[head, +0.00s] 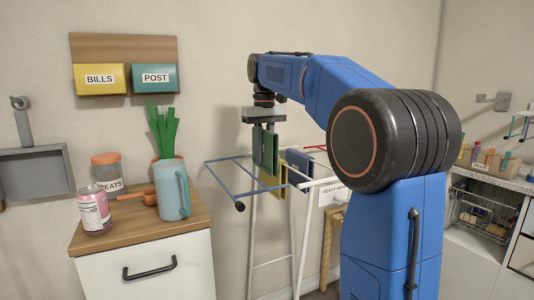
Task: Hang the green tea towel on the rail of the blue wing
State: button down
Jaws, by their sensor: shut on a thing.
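My gripper (264,126) points down over the drying rack and is shut on the top of the green tea towel (265,152). The towel hangs below the fingers as a folded dark green piece. The blue wing (228,175) is a blue frame sticking out to the left of the rack, with a black end cap near its front corner. The towel overlaps the wing's right part in the head view. I cannot tell whether it touches a rail.
A yellow cloth (271,187) and a dark blue cloth (299,166) hang close to the towel. The rack has white legs (252,235) and a red rail (315,148).

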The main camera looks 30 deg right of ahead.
jog(key=shift+a, duration=7.2)
notch_tip(320, 180, down, 14)
jog(key=shift+r, duration=0.25)
jog(key=c, duration=1.6)
grip_release()
jog(key=shift+o, duration=0.2)
